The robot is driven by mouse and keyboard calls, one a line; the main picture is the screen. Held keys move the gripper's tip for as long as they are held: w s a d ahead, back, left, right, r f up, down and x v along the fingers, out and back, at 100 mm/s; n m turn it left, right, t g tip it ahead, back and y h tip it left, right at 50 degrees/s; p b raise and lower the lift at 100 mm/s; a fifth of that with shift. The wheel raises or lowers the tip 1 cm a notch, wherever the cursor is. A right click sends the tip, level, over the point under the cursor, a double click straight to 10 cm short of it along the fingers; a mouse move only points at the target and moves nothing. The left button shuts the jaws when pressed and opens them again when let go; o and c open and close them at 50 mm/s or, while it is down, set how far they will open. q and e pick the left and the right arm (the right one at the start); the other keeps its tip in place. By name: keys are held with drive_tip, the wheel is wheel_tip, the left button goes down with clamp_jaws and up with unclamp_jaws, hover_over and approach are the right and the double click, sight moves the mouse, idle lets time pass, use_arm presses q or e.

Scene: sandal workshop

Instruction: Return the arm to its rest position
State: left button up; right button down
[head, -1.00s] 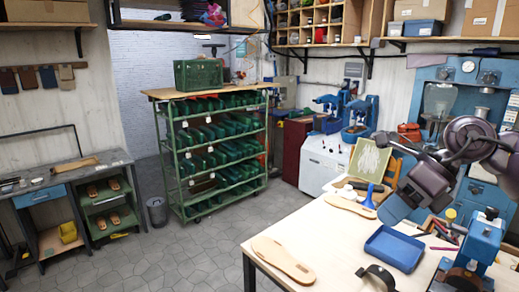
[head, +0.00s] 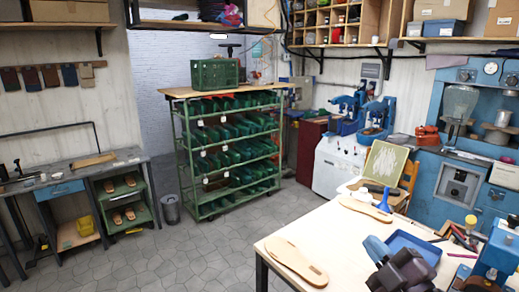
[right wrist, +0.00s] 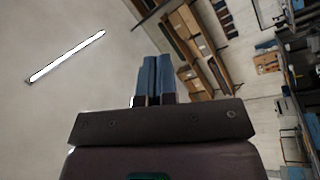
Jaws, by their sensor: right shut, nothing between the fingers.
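My right gripper (head: 374,246) is low over the front right of the pale worktable (head: 335,232), in front of the blue tray. Its dark arm comes in from the bottom edge. In the right wrist view its two blue fingers (right wrist: 155,76) lie side by side, closed, with nothing between them. They point up toward the ceiling and high shelves. My left gripper is not in view.
On the worktable lie a sandal sole (head: 296,261), another sole (head: 365,208) and a blue tray (head: 412,246), partly hidden by my arm. A blue press (head: 497,250) stands at the right. A green rack (head: 186,160) stands behind open floor.

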drive_tip(key=s+d+f+m+g+h, duration=0.3)
drive_tip(key=f+m+h, duration=0.15)
drive_tip(key=f, duration=0.25)
drive_tip(key=s+d+f+m+g+h, duration=0.3)
drive_tip(key=s+f+m+h, duration=0.1)
drive_tip(key=f+m, duration=0.2)
drive_tip(key=s+f+m+g, duration=0.2)
drive_tip(key=s+f+g, duration=0.35)
drive_tip(key=s, duration=0.35)
drive_tip(key=s+f+m+g, duration=0.35)
drive_tip(key=s+f, duration=0.25)
drive_tip(key=s, duration=0.2)
drive_tip(key=w+f+t+b, duration=0.3)
drive_tip(key=f+b, duration=0.2)
drive_tip(key=f, duration=0.5)
drive_tip(key=w+f+n+t+y+b, duration=0.1)
drive_tip(key=w+f+t+b, duration=0.2)
drive_tip(key=f, duration=0.8)
drive_tip(key=shift+w+f+t+b, duration=0.15)
drive_tip(key=shift+t+b, duration=0.25)
drive_tip(key=shift+b, duration=0.6)
drive_tip(key=shift+d, duration=0.1)
drive_tip(key=shift+d, duration=0.1)
